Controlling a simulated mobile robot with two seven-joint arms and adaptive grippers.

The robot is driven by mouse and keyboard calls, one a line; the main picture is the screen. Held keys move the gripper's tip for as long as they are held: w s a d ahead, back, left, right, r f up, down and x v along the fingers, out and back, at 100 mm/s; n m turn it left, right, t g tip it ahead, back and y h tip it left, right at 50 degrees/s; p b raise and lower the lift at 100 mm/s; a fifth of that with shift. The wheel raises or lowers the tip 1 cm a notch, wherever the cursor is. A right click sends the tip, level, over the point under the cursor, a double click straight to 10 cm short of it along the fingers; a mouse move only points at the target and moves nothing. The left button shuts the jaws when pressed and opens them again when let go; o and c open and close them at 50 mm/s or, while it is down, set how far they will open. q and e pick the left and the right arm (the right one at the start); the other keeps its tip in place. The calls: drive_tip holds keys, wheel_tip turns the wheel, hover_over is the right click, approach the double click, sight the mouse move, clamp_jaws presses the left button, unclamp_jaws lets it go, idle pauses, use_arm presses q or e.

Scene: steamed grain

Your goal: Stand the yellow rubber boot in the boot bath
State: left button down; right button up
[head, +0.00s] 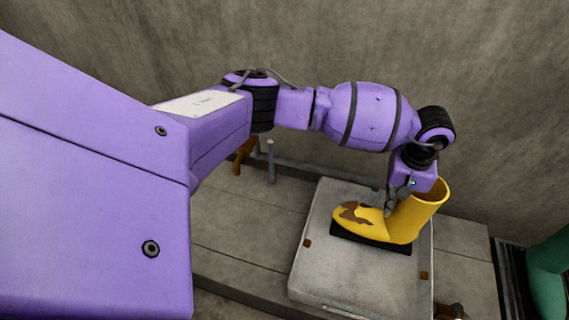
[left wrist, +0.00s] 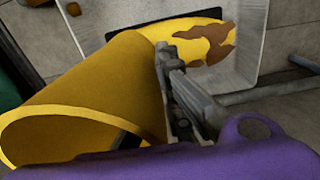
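The yellow rubber boot (head: 402,219) has brown patches and a black sole. In the head view it is over the grey boot bath (head: 312,262), toe to the left, with its shaft leaning up and right. I cannot tell whether the sole touches the bath floor. My left gripper (head: 391,208) is at the front of the shaft. In the left wrist view its fingers (left wrist: 180,85) lie right against the boot shaft (left wrist: 100,90); part of the grip is hidden, so its closure is unclear. The bath wall (left wrist: 268,45) shows behind. My right gripper is out of view.
A grey wall (head: 500,80) stands close behind the bath. A short grey post (head: 271,162) and a brown item (head: 243,155) are left of it. A green object (head: 548,278) is at the far right. The paved floor left of the bath (head: 240,225) is clear.

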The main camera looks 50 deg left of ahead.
use_arm(q)
drive_tip(key=b, duration=0.2)
hover_over(380, 217)
wheel_tip(380, 217, down, 5)
drive_tip(key=shift+r, duration=0.3)
drive_tip(key=c, duration=2)
unclamp_jaws()
